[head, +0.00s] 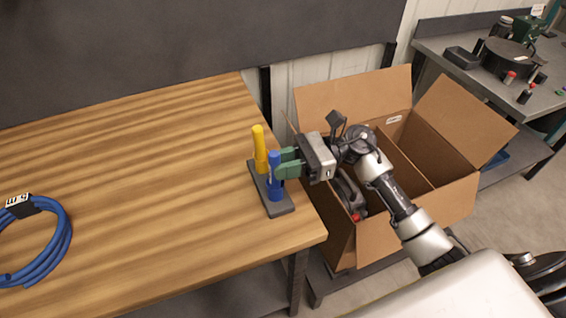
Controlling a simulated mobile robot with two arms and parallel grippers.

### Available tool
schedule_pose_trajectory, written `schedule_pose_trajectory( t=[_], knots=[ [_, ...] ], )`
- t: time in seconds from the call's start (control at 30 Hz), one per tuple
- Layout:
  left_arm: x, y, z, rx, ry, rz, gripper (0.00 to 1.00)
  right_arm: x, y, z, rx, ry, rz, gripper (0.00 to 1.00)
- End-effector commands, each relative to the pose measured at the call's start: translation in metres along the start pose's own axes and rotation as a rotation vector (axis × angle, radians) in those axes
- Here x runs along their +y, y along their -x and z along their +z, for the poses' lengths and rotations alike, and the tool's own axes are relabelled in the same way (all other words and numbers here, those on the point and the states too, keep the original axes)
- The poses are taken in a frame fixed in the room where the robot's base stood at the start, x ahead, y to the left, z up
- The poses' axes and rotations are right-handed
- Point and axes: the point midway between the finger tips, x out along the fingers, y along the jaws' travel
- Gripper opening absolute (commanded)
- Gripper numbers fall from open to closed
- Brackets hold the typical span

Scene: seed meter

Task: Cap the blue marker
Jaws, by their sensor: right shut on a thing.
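A blue marker (274,187) stands upright in a dark holder (281,208) near the right edge of the wooden table. A yellow marker (259,147) stands upright in the same holder, just behind and to the left. My right gripper (279,163) reaches in from the right with its green fingers at the upper part of the blue marker. It is shut on the blue piece there; I cannot tell whether this is a separate cap or the marker itself. My left gripper is not in view.
A coiled blue cable (62,240) with a label lies at the table's left. An open cardboard box (455,205) stands right of the table, under my right arm. A grey bench (550,100) with several items is at the back right. The table's middle is clear.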

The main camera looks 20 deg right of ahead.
Motion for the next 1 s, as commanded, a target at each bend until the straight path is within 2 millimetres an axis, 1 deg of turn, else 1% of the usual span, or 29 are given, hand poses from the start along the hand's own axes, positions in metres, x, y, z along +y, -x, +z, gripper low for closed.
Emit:
schedule_pose_trajectory(
  t=[0.7,0.9,0.93,1.0],
  knots=[
    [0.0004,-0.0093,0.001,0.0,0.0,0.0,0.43,0.0,0.0,-0.0069,0.0,0.0,0.0,0.0],
    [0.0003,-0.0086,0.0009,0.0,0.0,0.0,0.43,0.0001,-0.0001,-0.0068,0.001,-0.001,0.0,0.0],
    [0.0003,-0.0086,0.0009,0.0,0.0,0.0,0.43,0.0002,-0.0001,-0.0069,0.001,-0.001,0.0,0.25],
    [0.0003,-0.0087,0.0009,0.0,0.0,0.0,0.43,0.0002,0.0,-0.007,0.001,-0.001,0.0,0.36]
  ],
)
